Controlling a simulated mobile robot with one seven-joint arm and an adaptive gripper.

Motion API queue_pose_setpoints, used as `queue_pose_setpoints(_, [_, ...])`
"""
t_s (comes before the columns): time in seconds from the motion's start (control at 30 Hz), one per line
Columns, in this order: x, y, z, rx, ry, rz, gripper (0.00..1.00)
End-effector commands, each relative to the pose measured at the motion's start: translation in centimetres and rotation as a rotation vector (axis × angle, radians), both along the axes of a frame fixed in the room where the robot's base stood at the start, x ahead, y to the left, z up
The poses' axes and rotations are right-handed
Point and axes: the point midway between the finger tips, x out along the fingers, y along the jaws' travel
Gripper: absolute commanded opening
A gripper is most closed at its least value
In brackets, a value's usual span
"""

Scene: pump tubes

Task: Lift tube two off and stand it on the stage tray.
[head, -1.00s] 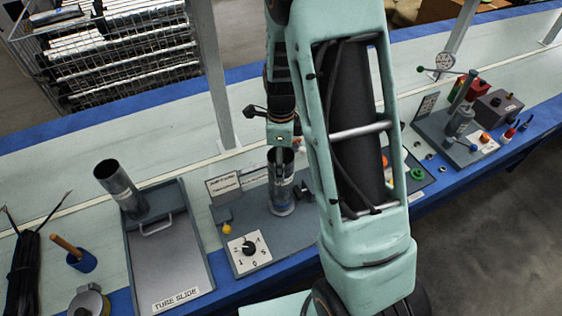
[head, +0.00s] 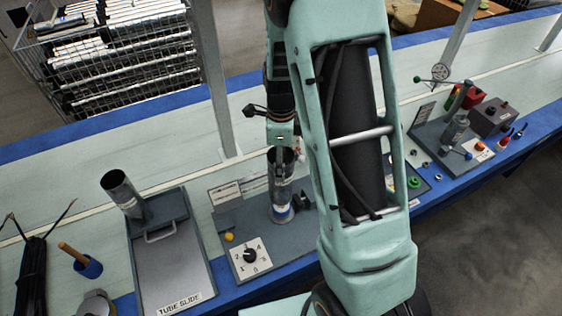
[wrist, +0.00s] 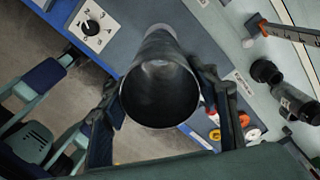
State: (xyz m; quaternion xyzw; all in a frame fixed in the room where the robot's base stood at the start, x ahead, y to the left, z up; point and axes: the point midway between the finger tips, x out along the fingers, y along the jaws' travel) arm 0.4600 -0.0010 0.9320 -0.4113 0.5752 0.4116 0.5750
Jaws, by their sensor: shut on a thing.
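A grey metal tube (head: 281,192) stands upright on the grey dial station, with a blue band at its foot. In the head view my gripper (head: 281,152) is at its upper end, partly hidden by my arm. In the wrist view my gripper (wrist: 160,88) is shut on this tube (wrist: 160,92), one finger on each side of its open mouth. I see no number on it, so I cannot tell whether it is tube two. Its foot seems to touch the station. I cannot identify the stage tray.
The station's numbered dial (head: 250,256) and a yellow button (head: 229,237) are in front of the held tube. A gauge fixture (head: 440,72) is at the right. A post (head: 213,80) rises behind.

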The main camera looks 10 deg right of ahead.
Motion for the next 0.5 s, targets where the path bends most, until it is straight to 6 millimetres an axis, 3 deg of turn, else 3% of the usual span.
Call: queue_pose_setpoints(0.5, [0.1, 0.0, 2.9, 0.0, -0.002, 0.0, 0.2])
